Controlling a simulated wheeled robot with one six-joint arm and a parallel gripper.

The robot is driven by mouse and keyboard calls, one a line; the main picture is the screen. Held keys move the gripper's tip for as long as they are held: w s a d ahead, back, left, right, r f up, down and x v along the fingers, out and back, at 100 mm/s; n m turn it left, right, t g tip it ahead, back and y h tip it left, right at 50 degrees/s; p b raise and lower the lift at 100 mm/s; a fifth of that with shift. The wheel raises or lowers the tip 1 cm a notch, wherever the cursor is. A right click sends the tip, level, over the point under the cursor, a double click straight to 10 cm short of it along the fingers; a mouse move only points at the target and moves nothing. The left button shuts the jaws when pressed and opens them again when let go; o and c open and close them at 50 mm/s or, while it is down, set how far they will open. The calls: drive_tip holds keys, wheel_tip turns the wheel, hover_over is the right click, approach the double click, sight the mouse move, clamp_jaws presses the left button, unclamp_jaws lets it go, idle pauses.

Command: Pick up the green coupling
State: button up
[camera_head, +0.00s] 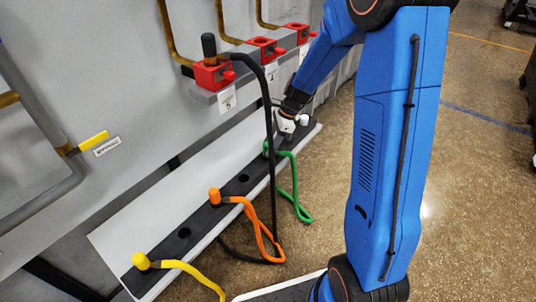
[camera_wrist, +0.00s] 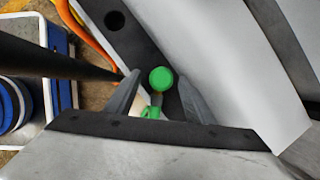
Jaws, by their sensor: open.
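The green coupling (camera_wrist: 161,79) shows in the wrist view as a round green cap above the dark rail, with a green piece of its hose below it. My gripper (camera_wrist: 158,84) is open, with one grey finger on each side of the cap; I cannot tell whether either finger touches it. In the head view my gripper (camera_head: 287,127) is low at the far end of the rail and hides the coupling, while the green hose (camera_head: 293,184) hangs down from there.
The dark rail (camera_head: 212,221) also bears an orange coupling (camera_head: 214,195) and a yellow coupling (camera_head: 141,261), with hoses. A black hose (camera_head: 270,130) hangs close to my gripper from a red block (camera_head: 212,77). A small white cap (camera_head: 304,120) stands just beyond my gripper.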

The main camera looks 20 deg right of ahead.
drive_tip(key=x, duration=0.2)
drive_tip(key=shift+a+f, duration=0.1)
drive_tip(key=shift+f, duration=0.15)
clamp_jaws()
drive_tip(key=shift+r, duration=0.1)
